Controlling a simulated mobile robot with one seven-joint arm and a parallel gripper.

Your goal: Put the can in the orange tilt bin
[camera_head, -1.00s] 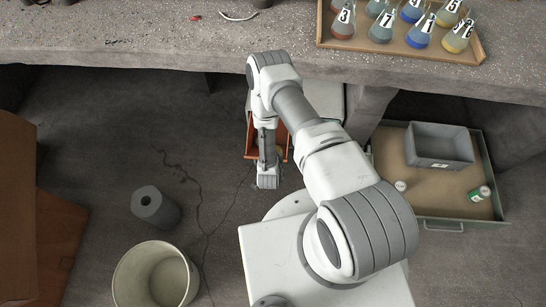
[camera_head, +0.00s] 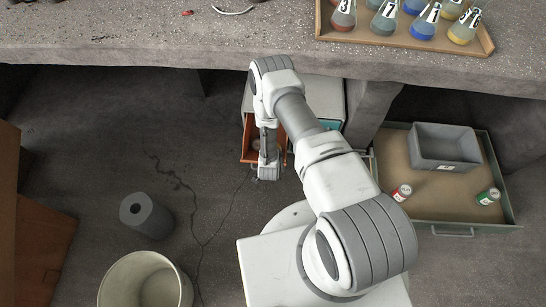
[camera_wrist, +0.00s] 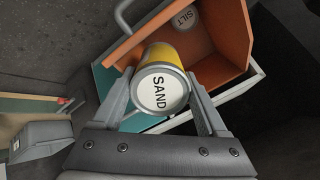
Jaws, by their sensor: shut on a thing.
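A yellow can with a white lid marked SAND (camera_wrist: 158,90) is between the two fingers of my gripper (camera_wrist: 162,105) in the wrist view. My gripper is shut on it. The orange tilt bin (camera_wrist: 222,42) is open just beyond the can, and the can overlaps its near side. I cannot tell whether the can is inside the rim. Another can marked SILT (camera_wrist: 186,18) lies in the bin. In the head view the orange bin (camera_head: 247,139) stands under the bench, partly hidden by my arm. My gripper (camera_head: 268,172) points down at its front there.
Teal parts (camera_wrist: 108,78) lie beside the orange bin. A tray (camera_head: 440,212) at right holds a grey box (camera_head: 443,146), a red can (camera_head: 402,193) and a green can (camera_head: 488,197). A grey roll (camera_head: 147,216) and a pale bucket (camera_head: 146,283) stand on the floor at left.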

